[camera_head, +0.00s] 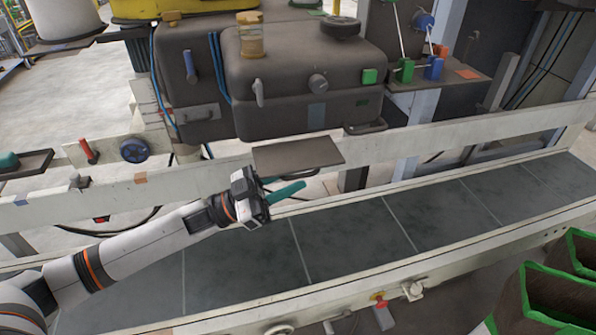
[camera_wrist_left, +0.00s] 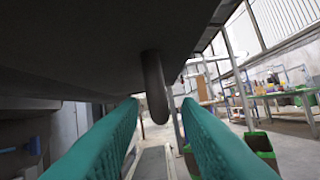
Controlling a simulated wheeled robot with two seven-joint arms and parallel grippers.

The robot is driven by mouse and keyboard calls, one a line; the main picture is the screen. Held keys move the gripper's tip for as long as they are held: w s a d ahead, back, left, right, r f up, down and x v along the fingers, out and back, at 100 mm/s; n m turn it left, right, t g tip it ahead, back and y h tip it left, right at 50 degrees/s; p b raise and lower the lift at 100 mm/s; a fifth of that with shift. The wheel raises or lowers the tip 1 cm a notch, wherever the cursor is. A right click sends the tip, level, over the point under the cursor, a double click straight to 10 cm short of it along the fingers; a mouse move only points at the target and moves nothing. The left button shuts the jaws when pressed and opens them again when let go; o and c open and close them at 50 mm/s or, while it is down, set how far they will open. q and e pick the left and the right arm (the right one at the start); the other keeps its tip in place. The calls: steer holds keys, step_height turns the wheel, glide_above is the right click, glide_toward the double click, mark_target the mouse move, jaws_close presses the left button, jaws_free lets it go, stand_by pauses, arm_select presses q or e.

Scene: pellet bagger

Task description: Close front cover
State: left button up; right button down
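The bagger's dark grey housing (camera_head: 305,80) stands behind the conveyor, with knobs and a loop handle (camera_head: 366,127) low on its right front. A flat dark plate (camera_head: 298,153) juts out below it; I cannot tell which part is the front cover. My left gripper (camera_head: 286,186) is just below and in front of the plate, over the conveyor's far edge. In the left wrist view its teal fingers (camera_wrist_left: 160,112) are apart. A dark rounded handle (camera_wrist_left: 155,88) hangs from a dark surface above, in line with the gap; no grip on it shows. My right gripper is out of view.
A grey conveyor belt (camera_head: 350,232) with pale side rails runs across the front. Green-rimmed brown bins (camera_head: 550,292) stand at lower right. A shelf with small green and blue parts (camera_head: 434,70) is right of the housing. The belt is clear of goods.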

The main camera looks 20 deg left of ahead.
arm_select(q)
steer(key=shift+x, duration=1.1)
jaws_close()
